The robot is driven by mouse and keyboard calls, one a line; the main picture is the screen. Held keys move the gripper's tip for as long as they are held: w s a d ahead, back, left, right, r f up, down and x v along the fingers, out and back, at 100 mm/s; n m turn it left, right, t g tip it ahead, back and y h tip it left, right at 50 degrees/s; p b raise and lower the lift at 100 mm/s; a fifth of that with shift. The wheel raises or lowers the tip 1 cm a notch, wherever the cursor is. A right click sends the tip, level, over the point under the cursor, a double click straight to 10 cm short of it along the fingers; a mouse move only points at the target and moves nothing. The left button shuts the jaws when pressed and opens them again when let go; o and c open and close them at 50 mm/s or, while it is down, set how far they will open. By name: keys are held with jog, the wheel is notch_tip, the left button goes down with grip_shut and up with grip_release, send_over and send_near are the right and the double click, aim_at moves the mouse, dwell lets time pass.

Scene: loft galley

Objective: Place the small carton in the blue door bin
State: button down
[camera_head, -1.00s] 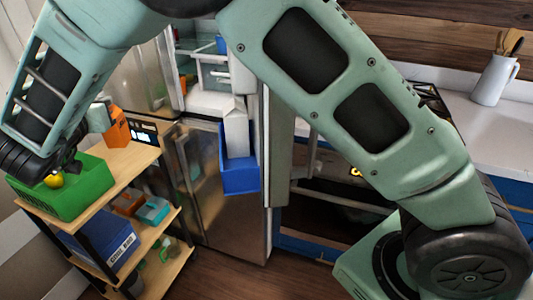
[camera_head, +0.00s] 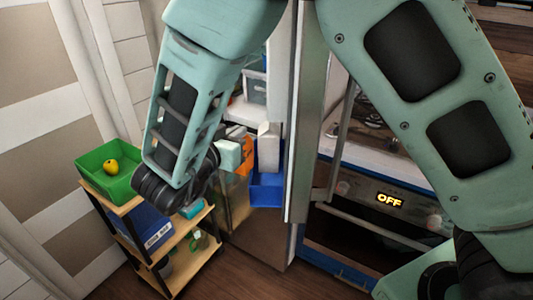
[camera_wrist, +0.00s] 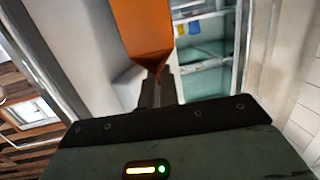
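The small carton is orange. In the head view it (camera_head: 245,155) is just left of the white carton and by the door bin. In the wrist view the orange carton (camera_wrist: 145,28) fills the top middle, its narrow end between my fingertips. My gripper (camera_wrist: 159,84) is shut on that end. In the head view my gripper (camera_head: 238,150) is partly hidden by my wrist. The blue door bin (camera_head: 266,190) is on the inner side of the open fridge door. A tall white carton (camera_head: 268,143) stands in it. The bin's inside is mostly hidden.
The open fridge door (camera_head: 304,125) stands right of the bin, an oven (camera_head: 390,205) beyond it. A shelf cart at left holds a green crate (camera_head: 108,170) with a yellow fruit (camera_head: 111,167). A blue box (camera_head: 150,230) is on its lower shelf. Floor is clear in front.

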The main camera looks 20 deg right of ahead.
aim_at(243, 169)
jog(key=s+d+p, duration=0.2)
jog(key=s+d, duration=0.1)
jog(key=d, duration=0.3)
notch_tip(243, 169, down, 7)
jog(key=p, duration=0.1)
jog(key=shift+w+p, duration=0.15)
jog(key=shift+p, duration=0.25)
jog(key=shift+f, duration=0.1)
jog(key=shift+f, duration=0.15)
jog(key=c, duration=1.6)
grip_release()
jog(key=shift+c, duration=0.2)
